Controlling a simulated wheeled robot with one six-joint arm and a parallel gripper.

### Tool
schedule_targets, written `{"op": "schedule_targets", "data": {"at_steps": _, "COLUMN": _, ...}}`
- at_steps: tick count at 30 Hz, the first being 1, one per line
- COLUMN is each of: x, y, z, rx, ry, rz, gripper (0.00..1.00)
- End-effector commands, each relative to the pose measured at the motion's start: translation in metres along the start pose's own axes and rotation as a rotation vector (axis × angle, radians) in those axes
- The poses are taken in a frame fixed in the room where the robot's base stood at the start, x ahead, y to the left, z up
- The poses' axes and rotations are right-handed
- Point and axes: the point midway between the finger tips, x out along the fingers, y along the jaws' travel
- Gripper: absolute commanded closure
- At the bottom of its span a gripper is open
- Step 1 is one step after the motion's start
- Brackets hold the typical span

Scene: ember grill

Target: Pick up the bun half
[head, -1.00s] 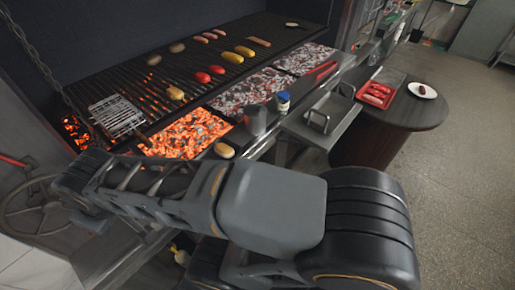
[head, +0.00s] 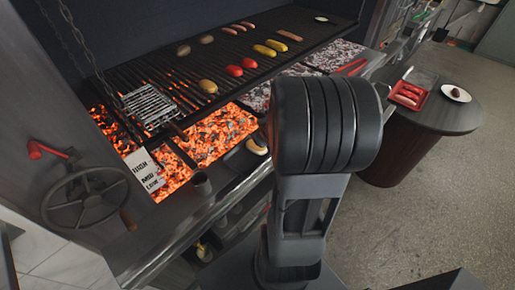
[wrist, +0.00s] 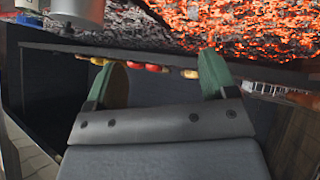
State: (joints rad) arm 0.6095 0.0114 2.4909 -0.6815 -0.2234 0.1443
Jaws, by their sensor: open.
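The bun half (head: 257,146), small and tan, lies on the dark front ledge of the grill in the head view, just left of my arm. I cannot make it out with certainty in the wrist view. My gripper (wrist: 162,68) shows in the wrist view with two green fingers spread wide and nothing between them. In the head view my gripper is hidden or out of frame, so its distance from the bun half cannot be told.
The grill grate (head: 185,75) carries sausages and red and yellow vegetables, with glowing coals (head: 215,133) below. A handwheel (head: 88,200) is at left. A round table (head: 450,118) with a red tray (head: 409,95) stands at right.

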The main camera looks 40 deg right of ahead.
Motion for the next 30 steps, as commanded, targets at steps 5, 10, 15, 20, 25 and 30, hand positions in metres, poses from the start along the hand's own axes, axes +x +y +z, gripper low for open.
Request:
{"op": "schedule_targets", "data": {"at_steps": 5, "x": 0.039, "y": 0.013, "z": 0.057, "rx": 0.042, "ry": 0.119, "rz": -0.108, "gripper": 0.22}}
{"op": "schedule_targets", "data": {"at_steps": 10, "x": 0.048, "y": 0.007, "z": 0.086, "rx": 0.106, "ry": 0.229, "rz": -0.211, "gripper": 0.22}}
{"op": "schedule_targets", "data": {"at_steps": 15, "x": 0.053, "y": 0.001, "z": 0.095, "rx": 0.148, "ry": 0.291, "rz": -0.265, "gripper": 0.22}}
{"op": "schedule_targets", "data": {"at_steps": 20, "x": 0.077, "y": -0.008, "z": 0.087, "rx": 0.154, "ry": 0.304, "rz": -0.279, "gripper": 0.22}}
{"op": "schedule_targets", "data": {"at_steps": 25, "x": 0.104, "y": -0.015, "z": 0.078, "rx": 0.153, "ry": 0.303, "rz": -0.276, "gripper": 0.22}}
{"op": "schedule_targets", "data": {"at_steps": 30, "x": 0.120, "y": -0.018, "z": 0.072, "rx": 0.153, "ry": 0.303, "rz": -0.273, "gripper": 0.22}}
